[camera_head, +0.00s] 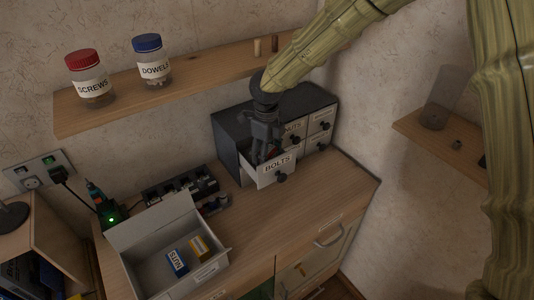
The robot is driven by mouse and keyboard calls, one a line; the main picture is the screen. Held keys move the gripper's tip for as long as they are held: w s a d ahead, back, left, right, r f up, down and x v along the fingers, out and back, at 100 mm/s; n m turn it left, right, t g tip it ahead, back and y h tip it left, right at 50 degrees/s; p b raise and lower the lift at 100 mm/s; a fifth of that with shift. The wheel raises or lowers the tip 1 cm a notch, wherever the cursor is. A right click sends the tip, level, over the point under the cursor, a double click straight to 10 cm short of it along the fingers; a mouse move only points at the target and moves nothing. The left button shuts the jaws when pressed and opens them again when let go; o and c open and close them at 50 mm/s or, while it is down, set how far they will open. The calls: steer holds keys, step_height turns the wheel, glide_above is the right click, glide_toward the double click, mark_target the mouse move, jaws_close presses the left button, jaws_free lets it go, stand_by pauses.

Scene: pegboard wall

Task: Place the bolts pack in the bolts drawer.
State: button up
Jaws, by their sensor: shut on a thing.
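The bolts drawer (277,169), with a white front labelled BOLTS and a dark knob, is pulled open at the lower left of the dark drawer cabinet (230,130). My gripper (263,152) reaches down from above, with its fingers at the drawer's open top, behind the label. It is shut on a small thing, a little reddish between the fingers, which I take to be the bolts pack. The fingers and drawer front hide most of it. I cannot tell whether it touches the drawer floor.
An open white box (151,243) on the workbench (262,225) holds a blue NUTS pack (177,262) and a yellow-orange pack (199,248). A shelf (195,86) above carries a SCREWS jar (90,80) and a DOWELS jar (151,62). The bench before the drawer is clear.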

steer(key=shift+s+a+f, duration=0.1)
steer(key=shift+f, duration=0.05)
steer(key=shift+f, duration=0.35)
steer(key=o, duration=0.8)
steer(key=shift+o, duration=0.2)
steer(key=shift+r+b, duration=1.1)
steer(key=shift+r, duration=3.25)
